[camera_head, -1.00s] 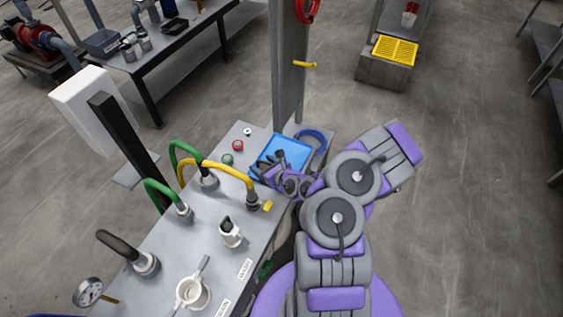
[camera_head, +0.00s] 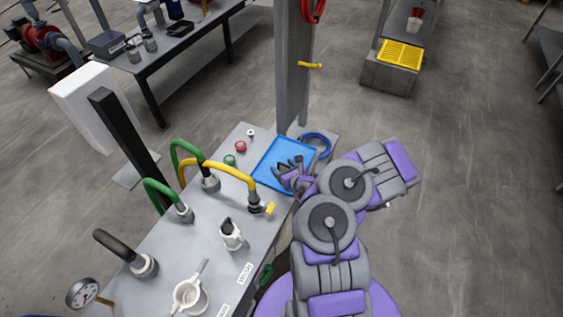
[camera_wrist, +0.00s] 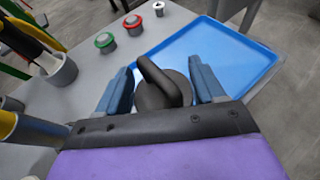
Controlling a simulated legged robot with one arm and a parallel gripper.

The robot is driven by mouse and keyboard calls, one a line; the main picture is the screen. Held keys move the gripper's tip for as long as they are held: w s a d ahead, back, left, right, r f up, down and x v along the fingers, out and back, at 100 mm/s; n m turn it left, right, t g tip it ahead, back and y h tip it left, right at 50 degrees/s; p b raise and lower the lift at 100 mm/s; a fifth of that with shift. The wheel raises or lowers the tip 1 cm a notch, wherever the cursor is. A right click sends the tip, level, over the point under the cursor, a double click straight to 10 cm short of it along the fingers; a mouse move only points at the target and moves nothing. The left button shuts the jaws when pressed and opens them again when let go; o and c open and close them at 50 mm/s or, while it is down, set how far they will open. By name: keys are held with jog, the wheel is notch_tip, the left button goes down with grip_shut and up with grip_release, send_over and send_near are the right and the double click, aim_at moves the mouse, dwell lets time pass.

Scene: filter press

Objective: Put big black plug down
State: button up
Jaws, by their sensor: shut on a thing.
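The big black plug (camera_wrist: 162,88) is between the two fingers of my gripper (camera_wrist: 165,85) in the wrist view, with its curved handle up. My gripper is shut on it. The blue tray (camera_wrist: 215,52) lies behind and around the plug in that view. In the head view my gripper (camera_head: 291,172) is over the right part of the blue tray (camera_head: 272,160), and the plug is hard to make out there. Whether the plug touches the tray cannot be told.
Green and red buttons (camera_wrist: 132,22) stand left of the tray on the grey bench (camera_head: 200,240). Green and yellow hoses (camera_head: 222,168) rise from fittings nearer on the bench. A grey post (camera_head: 291,70) stands just behind the tray, with a blue ring (camera_head: 318,140) beside it.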

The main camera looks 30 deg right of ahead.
jog(key=shift+w+d+f+b, duration=0.6)
jog(key=shift+w+b, duration=0.2)
jog(key=shift+w, duration=0.45)
jog(key=shift+w+d+f+b, duration=0.55)
jog(key=shift+w+f+b, duration=0.25)
jog(key=shift+w, duration=0.45)
jog(key=shift+w+d+f+b, duration=0.6)
jog(key=shift+w+b, duration=0.2)
jog(key=shift+w, duration=0.45)
jog(key=shift+f, duration=0.15)
jog(key=o, duration=1.1)
